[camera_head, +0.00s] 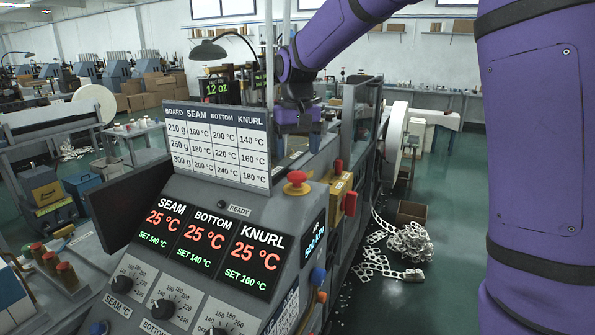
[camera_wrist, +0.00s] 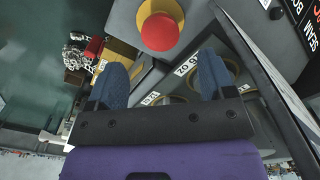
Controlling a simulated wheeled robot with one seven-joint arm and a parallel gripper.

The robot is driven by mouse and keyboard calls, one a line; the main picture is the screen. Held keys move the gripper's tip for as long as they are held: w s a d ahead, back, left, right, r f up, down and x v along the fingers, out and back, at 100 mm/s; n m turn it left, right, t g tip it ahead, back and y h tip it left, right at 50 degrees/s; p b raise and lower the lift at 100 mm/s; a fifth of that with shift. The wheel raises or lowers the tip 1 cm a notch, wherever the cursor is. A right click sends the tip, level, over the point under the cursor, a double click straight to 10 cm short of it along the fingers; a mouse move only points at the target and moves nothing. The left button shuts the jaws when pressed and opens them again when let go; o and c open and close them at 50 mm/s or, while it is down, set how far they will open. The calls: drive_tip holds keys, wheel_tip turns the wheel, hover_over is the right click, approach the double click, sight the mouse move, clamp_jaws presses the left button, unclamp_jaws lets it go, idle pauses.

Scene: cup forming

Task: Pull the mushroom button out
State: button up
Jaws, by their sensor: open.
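The red mushroom button (camera_head: 297,177) sits on a yellow base on the sloped top of the grey control panel (camera_head: 240,206). In the wrist view the red mushroom button (camera_wrist: 160,31) is near the top edge, beyond my fingertips. My gripper (camera_wrist: 163,78) is open, with two blue fingers apart and nothing held between them. In the head view my gripper (camera_head: 300,118) is above and behind the button, apart from it. Its fingers are hard to make out there.
A white settings chart (camera_head: 218,142) stands upright left of the button. A yellow box with a red switch (camera_head: 349,204) is to its right. Temperature displays (camera_head: 205,239) and knobs (camera_head: 163,309) are in front. Paper scrap (camera_head: 402,243) lies on the floor at right.

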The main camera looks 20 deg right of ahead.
sight(297, 172)
drive_tip(key=shift+f, duration=3.05)
